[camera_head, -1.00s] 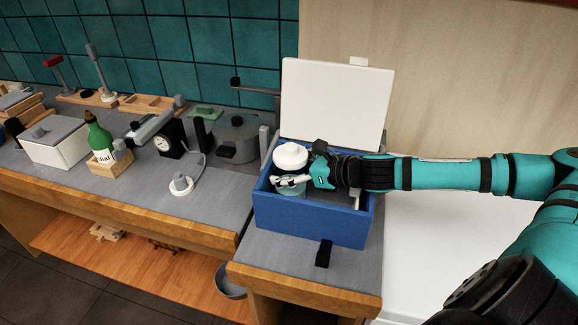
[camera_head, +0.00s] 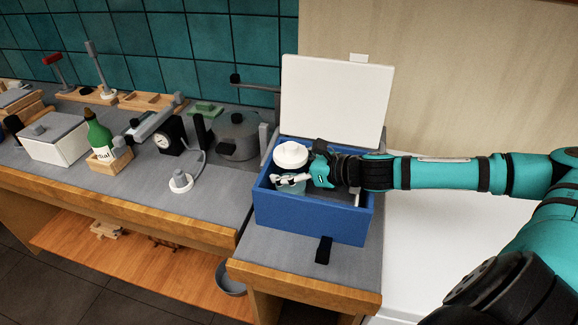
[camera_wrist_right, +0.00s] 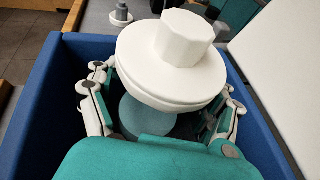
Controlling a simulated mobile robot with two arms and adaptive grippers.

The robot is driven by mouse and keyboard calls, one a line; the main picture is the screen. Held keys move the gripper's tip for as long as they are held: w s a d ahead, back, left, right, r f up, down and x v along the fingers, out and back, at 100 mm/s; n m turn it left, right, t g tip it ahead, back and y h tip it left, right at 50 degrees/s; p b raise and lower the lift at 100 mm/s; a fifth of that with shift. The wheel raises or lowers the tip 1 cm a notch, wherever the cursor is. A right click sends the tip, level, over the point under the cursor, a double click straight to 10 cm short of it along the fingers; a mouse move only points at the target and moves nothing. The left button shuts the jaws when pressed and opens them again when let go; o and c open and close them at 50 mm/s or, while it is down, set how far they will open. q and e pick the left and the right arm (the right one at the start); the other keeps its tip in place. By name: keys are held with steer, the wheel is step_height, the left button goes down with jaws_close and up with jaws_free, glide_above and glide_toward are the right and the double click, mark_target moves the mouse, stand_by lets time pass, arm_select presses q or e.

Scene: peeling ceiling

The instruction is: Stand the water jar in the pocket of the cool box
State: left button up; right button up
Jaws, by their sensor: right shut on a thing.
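The water jar (camera_head: 291,155) has a wide white lid with a knob and a translucent bluish body. It is upright inside the left part of the open blue cool box (camera_head: 312,220), and the box's front wall hides its lower part. My right gripper (camera_head: 291,180) is shut around the jar's body just below the lid. In the right wrist view the white lid (camera_wrist_right: 172,60) fills the middle, with a finger on each side of the body. Whether the jar's base touches the box floor or sits within the pocket is hidden. My left gripper is not in view.
The cool box's white lid (camera_head: 335,102) stands open at the back. A grey pot (camera_head: 238,137) is close to the left of the box.

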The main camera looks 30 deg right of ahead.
mark_target(289, 145)
steer(key=shift+f, duration=0.3)
stand_by(0.5)
steer(key=o, duration=1.2)
step_height(289, 145, up, 10)
stand_by(0.3)
